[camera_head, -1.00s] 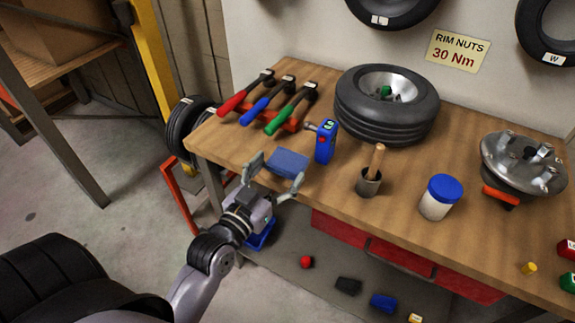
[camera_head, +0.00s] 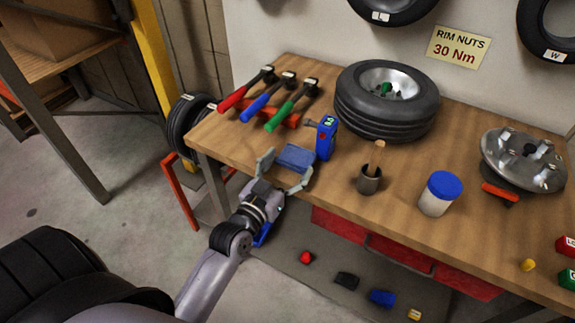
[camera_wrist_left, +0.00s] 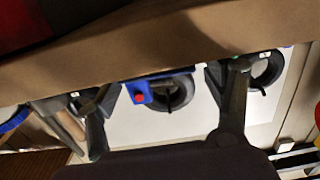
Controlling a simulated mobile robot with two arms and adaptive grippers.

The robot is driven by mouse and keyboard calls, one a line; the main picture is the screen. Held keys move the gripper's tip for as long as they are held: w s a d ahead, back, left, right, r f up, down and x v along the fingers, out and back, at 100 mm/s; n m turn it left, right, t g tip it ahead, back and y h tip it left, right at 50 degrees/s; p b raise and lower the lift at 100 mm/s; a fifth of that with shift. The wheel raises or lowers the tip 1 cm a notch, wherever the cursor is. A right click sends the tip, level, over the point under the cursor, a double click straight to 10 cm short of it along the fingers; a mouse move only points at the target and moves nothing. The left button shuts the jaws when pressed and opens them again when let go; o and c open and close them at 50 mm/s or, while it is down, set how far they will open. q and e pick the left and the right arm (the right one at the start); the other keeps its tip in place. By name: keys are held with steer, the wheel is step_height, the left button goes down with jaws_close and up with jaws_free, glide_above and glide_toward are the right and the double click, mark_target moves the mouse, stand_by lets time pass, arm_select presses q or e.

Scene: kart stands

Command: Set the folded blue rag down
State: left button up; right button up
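The folded blue rag (camera_head: 297,157) is a flat square at the left front edge of the wooden workbench (camera_head: 405,165). It appears to lie on the top. My left gripper (camera_head: 288,167) reaches in from the front with its fingers spread wide, one on each side of the rag. In the left wrist view the fingers (camera_wrist_left: 170,85) are far apart, and a thin blue strip, probably the rag's edge, shows between them with a gap on each side. Whether a finger touches the rag is hard to tell. My right gripper is not in view.
A blue device (camera_head: 327,138) stands close behind the rag.

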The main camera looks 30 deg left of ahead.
arm_select(q)
steer(key=o, duration=0.5)
steer(key=shift+c, duration=0.2)
steer(key=shift+r, duration=0.15)
steer(key=s+b, duration=0.1)
steer(key=s, duration=1.1)
steer(key=shift+a, duration=0.2)
